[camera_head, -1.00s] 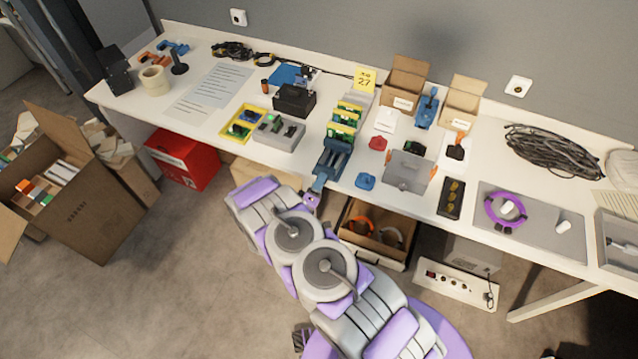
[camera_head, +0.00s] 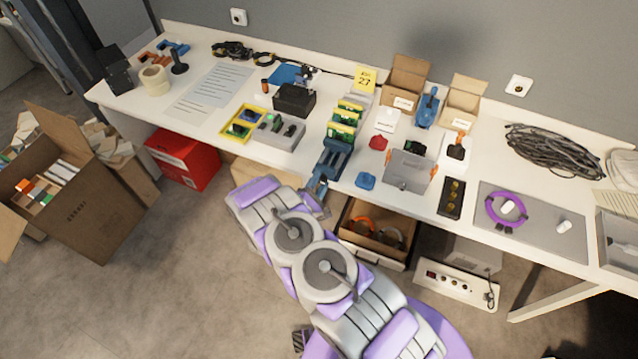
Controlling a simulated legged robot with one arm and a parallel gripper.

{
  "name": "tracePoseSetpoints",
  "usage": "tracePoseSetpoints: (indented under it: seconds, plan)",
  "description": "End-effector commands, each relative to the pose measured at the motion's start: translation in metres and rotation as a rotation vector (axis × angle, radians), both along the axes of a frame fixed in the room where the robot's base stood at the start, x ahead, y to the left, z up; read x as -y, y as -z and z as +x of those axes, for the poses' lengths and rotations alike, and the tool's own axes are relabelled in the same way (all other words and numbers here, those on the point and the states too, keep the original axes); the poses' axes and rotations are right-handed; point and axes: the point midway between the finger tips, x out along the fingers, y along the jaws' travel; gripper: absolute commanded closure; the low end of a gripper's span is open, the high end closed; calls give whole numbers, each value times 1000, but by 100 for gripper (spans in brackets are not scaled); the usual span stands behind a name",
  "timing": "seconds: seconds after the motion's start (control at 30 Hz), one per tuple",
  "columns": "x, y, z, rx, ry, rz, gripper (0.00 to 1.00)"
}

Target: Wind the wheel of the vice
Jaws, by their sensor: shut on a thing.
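The blue vice (camera_head: 331,162) stands at the front edge of the white table, left of the middle. Its front end reaches out over the edge. My gripper (camera_head: 317,196) is at that front end, just off the table edge, and is shut on the vice's wheel. The wheel is small here and mostly hidden by my gripper, so its angle cannot be told. My grey and purple arm comes up to it from the lower right.
Green boards in a rack (camera_head: 345,122) stand behind the vice. A grey box with buttons (camera_head: 278,132) is to its left and a small blue item (camera_head: 366,180) to its right. An open carton (camera_head: 378,240) sits below the table, right of my arm.

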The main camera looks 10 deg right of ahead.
Motion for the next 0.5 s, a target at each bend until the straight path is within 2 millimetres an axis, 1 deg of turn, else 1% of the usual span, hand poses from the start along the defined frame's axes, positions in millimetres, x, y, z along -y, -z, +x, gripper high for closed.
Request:
tracePoseSetpoints:
  seconds: [0.03, 0.5]
  plan:
    - [-3, 2, 1, -28, -9, -31, 91]
    - [-2, 4, 0, -268, -8, -361, 91]
